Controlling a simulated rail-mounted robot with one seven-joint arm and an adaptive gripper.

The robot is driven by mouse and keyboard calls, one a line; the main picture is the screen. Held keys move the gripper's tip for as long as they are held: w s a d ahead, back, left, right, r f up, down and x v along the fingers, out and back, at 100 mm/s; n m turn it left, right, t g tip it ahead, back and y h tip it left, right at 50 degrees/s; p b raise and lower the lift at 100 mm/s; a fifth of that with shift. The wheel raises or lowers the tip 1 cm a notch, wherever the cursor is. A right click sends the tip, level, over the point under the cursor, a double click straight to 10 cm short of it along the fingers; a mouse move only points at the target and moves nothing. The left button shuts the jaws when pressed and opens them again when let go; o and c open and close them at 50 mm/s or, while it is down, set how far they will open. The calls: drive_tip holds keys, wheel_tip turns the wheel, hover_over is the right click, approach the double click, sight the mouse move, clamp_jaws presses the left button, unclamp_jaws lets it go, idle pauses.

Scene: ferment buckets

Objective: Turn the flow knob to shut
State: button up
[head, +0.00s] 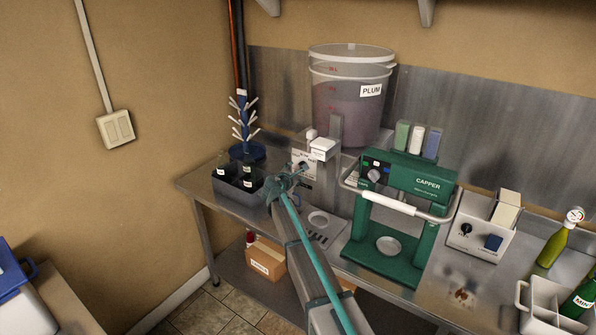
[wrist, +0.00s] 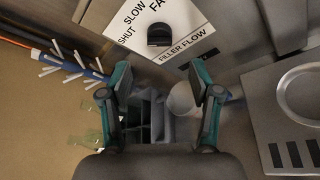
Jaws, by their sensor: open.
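The filler flow panel (wrist: 187,38) is a white plate lettered SHUT, SLOW and, partly cut off, FAST. The flow knob (wrist: 160,36) is a small dark shape at its middle; I cannot tell its setting. In the head view the panel (head: 304,172) is on the front of the filler, below the plum bucket (head: 350,95). My gripper (wrist: 159,76) is open and empty, its teal fingers apart, just below the knob in the wrist picture and not around it. In the head view my gripper (head: 284,184) is in front of the panel and hides part of it.
A dark crate (head: 233,190) with several bottles stands left of the filler, with a blue bottle tree (head: 244,152) behind it. The green capper (head: 410,190) stands close on the right. A drip tray with a round plate (head: 318,219) lies below the filler.

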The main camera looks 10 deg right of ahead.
drive_tip(key=v, duration=0.4)
drive_tip(key=shift+s, duration=0.2)
